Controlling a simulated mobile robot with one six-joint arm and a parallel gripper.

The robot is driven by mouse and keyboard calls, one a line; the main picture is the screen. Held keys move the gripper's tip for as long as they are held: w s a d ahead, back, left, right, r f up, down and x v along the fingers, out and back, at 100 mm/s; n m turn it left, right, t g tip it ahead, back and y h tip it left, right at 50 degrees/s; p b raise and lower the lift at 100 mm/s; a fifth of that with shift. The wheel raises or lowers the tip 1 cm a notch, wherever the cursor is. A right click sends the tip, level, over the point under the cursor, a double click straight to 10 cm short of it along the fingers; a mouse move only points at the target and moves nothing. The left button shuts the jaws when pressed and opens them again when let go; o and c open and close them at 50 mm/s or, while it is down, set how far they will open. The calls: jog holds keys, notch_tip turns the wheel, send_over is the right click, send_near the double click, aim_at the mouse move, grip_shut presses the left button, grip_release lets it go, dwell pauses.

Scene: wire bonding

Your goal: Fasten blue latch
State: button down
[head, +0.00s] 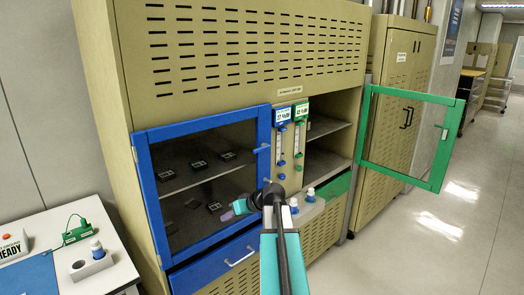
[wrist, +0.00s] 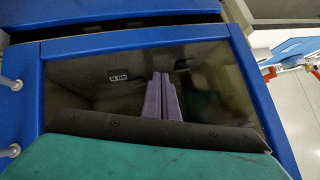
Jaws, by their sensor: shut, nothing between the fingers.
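The blue-framed glass door (head: 203,130) sits across the left compartment in the head view. Its frame looks flush or nearly flush with the cabinet; I cannot tell if a small gap is left. A small blue lever, apparently the blue latch (head: 262,148), sticks out at the door's right edge. I cannot tell whether it is engaged. My gripper (head: 228,215) is in front of the door's lower right, below and left of the latch. Its purple fingers (wrist: 165,97) are shut and empty before the glass in the wrist view. The latch is not identifiable there.
The green-framed door (head: 438,170) stands open to the right. A centre panel (head: 291,140) with gauges and knobs is right of the blue door. A drawer handle (head: 240,257) projects below. A white table (head: 105,262) stands at the left. The floor at right is clear.

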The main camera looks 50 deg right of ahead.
jog(key=s+d+r+t+h, duration=0.1)
jog(key=s+d+r+t, duration=0.1)
jog(key=d+r, duration=0.4)
jog(key=s+d+r+t+h, duration=0.15)
jog(key=d+r, duration=0.25)
jog(key=r, duration=0.4)
jog(key=n+t+h+b, duration=0.1)
jog(key=t+b, duration=0.1)
send_near(262, 147)
jog(key=s+a+r, duration=0.3)
jog(key=r, duration=0.3)
jog(key=shift+a, duration=0.2)
jog(key=shift+w+p, duration=0.1)
jog(key=shift+p, duration=0.2)
jog(key=shift+w+d+f+p, duration=0.1)
jog(key=shift+w+f+p, duration=0.55)
jog(key=shift+w+f, duration=0.7)
jog(key=shift+w+d+f+p, duration=0.15)
jog(key=shift+w+f+p, duration=0.6)
jog(key=shift+w, duration=1.05)
jog(key=shift+w+d+f+p, duration=0.1)
jog(key=shift+w+f+p, duration=0.5)
jog(key=shift+w+f, duration=0.75)
